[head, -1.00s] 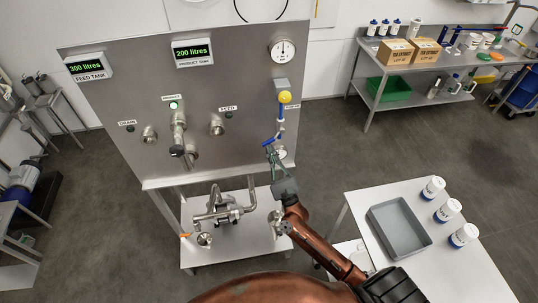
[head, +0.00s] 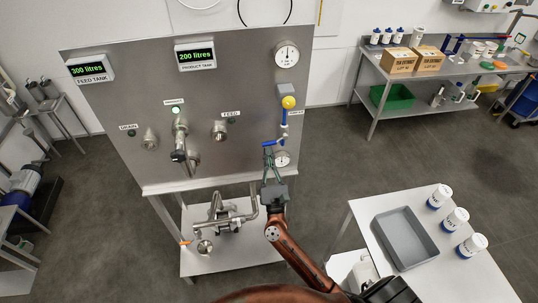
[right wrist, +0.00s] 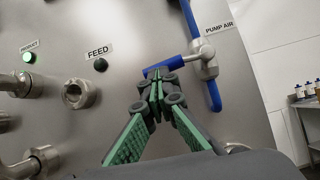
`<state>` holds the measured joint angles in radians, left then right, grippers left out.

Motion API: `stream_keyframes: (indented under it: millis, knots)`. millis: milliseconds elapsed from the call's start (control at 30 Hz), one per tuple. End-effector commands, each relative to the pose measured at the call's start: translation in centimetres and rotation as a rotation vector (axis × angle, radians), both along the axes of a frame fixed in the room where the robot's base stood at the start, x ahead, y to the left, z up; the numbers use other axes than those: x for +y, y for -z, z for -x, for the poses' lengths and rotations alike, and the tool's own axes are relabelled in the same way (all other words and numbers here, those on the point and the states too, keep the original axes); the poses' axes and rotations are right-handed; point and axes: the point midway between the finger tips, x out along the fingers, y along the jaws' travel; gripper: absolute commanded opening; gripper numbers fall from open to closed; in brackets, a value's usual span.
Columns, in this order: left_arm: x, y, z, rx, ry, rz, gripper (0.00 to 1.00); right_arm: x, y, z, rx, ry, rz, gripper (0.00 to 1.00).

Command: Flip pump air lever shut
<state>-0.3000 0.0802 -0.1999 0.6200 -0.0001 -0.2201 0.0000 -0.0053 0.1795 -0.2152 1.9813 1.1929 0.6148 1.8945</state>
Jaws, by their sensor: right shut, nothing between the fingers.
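The pump air lever (head: 270,143) is a blue handle on the right side of the steel panel. In the right wrist view the lever (right wrist: 165,66) sticks out to the left from a silver valve body (right wrist: 205,68), across the line of the blue air pipe (right wrist: 190,20). A "PUMP AIR" label (right wrist: 219,29) is beside the pipe. My right gripper (head: 270,169) is shut and empty, just below the lever. In the wrist view its fingertips (right wrist: 155,88) come very close to the lever's underside; I cannot tell whether they touch. My left gripper is not in view.
The feed port (head: 219,130) is to the left. A table with a grey tray (head: 404,239) and white tubs stands at the lower right.

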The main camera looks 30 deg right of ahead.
Motion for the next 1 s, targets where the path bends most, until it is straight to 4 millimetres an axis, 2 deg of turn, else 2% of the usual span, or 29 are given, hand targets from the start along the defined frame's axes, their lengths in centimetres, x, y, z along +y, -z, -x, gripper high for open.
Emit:
stream_keyframes:
  millis: [433, 567, 900, 1000]
  knots:
    - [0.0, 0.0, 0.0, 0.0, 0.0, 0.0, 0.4, 0.0, -0.1, 0.0, -0.003, 0.001, -0.002, 0.0]
    - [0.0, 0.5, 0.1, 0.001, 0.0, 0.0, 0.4, 0.0, 0.4, 0.0, -0.002, 0.0, -0.002, 0.0]
    - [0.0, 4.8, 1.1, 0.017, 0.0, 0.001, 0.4, 0.5, 4.9, 0.3, 0.001, -0.009, -0.003, 0.0]
    - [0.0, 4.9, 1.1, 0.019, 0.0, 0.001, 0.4, 1.0, 5.9, 2.7, 0.003, -0.009, -0.003, 0.0]
